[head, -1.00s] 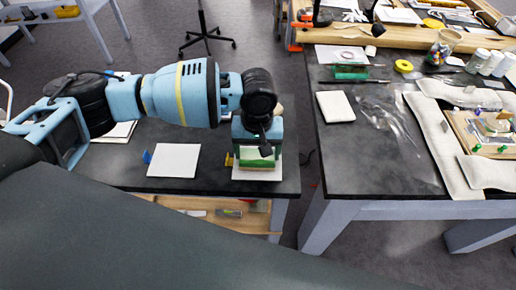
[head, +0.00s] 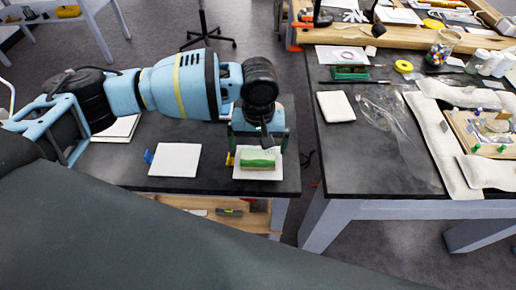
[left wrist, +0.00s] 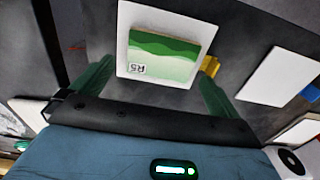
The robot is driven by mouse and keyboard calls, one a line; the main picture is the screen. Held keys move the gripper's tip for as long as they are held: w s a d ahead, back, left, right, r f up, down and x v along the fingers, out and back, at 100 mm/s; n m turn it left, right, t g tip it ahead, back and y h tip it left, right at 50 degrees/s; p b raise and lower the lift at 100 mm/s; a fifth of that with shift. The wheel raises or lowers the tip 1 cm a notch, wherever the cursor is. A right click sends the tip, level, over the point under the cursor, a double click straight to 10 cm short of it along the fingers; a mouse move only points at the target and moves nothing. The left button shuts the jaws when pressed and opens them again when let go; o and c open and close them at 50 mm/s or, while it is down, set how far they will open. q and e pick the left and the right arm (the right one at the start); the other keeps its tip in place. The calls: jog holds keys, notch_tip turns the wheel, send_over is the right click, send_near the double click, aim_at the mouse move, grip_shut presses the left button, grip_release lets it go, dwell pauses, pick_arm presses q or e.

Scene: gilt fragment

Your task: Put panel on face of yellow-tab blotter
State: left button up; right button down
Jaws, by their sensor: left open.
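The panel (head: 257,159), a green and white painted piece marked "R5", lies flat on the white yellow-tab blotter (head: 256,175). In the left wrist view the panel (left wrist: 160,62) lies within the edges of the blotter (left wrist: 165,14), whose yellow tab (left wrist: 211,66) sticks out at the right. My left gripper (head: 260,146) is open just above the panel. In the left wrist view its green fingers stand apart, clear of the panel, with nothing between them. My right gripper is not in view.
A white blotter with a blue tab (head: 174,160) lies to the left on the same dark table. Another white pad (head: 113,129) is partly behind my left arm. A second table at right holds a white pad (head: 336,106), a plastic sheet and tools. A gap separates the tables.

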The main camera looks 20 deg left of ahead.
aim_at(258, 155)
pick_arm(q)
notch_tip(258, 155, up, 10)
jog(key=p, duration=0.1)
jog(key=shift+f, duration=0.15)
